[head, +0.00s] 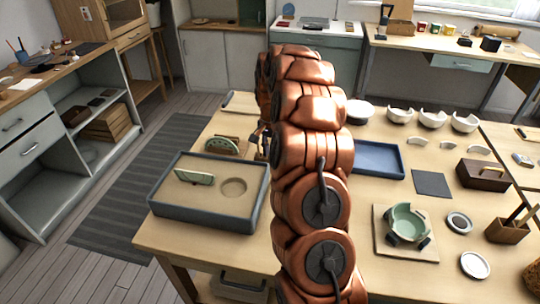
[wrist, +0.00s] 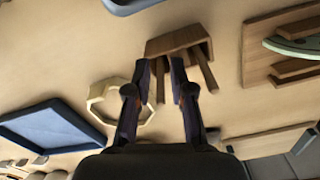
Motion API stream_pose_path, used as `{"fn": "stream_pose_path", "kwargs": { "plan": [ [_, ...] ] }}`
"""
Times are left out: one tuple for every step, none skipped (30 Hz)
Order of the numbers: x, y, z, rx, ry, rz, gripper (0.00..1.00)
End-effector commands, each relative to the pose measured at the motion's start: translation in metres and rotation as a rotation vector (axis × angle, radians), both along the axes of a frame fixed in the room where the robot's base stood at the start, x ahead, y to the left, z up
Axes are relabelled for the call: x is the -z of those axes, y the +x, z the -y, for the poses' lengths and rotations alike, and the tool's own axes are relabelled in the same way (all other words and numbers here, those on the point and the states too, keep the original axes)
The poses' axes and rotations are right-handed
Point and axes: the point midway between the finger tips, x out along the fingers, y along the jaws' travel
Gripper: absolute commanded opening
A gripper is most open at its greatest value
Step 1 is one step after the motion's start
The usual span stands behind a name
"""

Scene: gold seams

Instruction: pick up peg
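In the wrist view, a small brown wooden block (wrist: 180,40) has thin wooden pegs running from it toward the camera. One peg (wrist: 160,82) shows between the two fingers of my gripper (wrist: 160,66), and another peg (wrist: 206,72) lies to the right of the right finger. The fingers are apart, with a visible gap around the peg between them. I cannot tell how far above the block the tips are. In the head view, my copper arm hides the block and pegs, and only a dark sliver of my gripper (head: 262,140) shows.
A pale ring (wrist: 106,102) and a blue tray (wrist: 45,130) lie left in the wrist view. A wooden rack with a green piece (wrist: 298,45) stands right. In the head view, a grey-rimmed sand tray (head: 240,222) is left of my arm; a green broken bowl (head: 405,222) is right.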

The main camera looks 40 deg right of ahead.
Motion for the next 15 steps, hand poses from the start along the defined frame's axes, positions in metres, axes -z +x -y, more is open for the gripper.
{"fn": "stream_pose_path", "kwargs": {
  "plan": [
    [0.0, 0.0, -0.0001, 0.0, 0.0, 0.0, 0.14],
    [0.0, 0.0, 0.0, 0.0, 0.0, 0.0, 0.11],
    [-0.0001, 0.0, 0.0, 0.0, 0.0, 0.0, 0.07],
    [-0.0001, 0.0, 0.0, 0.0, 0.0, 0.0, 0.04],
    [-0.0001, 0.0, 0.0, 0.0, 0.0, 0.0, 0.01],
    [-0.0002, 0.0001, 0.0, 0.0, 0.0, 0.0, 0.0],
    [-0.0002, 0.0001, 0.0, 0.0, 0.0, 0.0, 0.0],
    [-0.0002, 0.0001, 0.0, 0.0, 0.0, 0.0, 0.0],
    [-0.0002, 0.0001, 0.0, 0.0, 0.0, 0.0, 0.0],
    [-0.0002, 0.0, 0.0, 0.0, 0.0, 0.0, 0.0],
    [-0.0002, 0.0, 0.0, 0.0, 0.0, 0.0, 0.0],
    [-0.0002, 0.0, 0.0, 0.0, 0.0, 0.0, 0.0],
    [-0.0003, 0.0, 0.0, 0.0, 0.0, 0.0, 0.0],
    [-0.0003, 0.0, 0.0, 0.0, 0.0, 0.0, 0.0],
    [-0.0003, 0.0001, 0.0, 0.0, 0.0, 0.0, 0.0]
  ]
}}
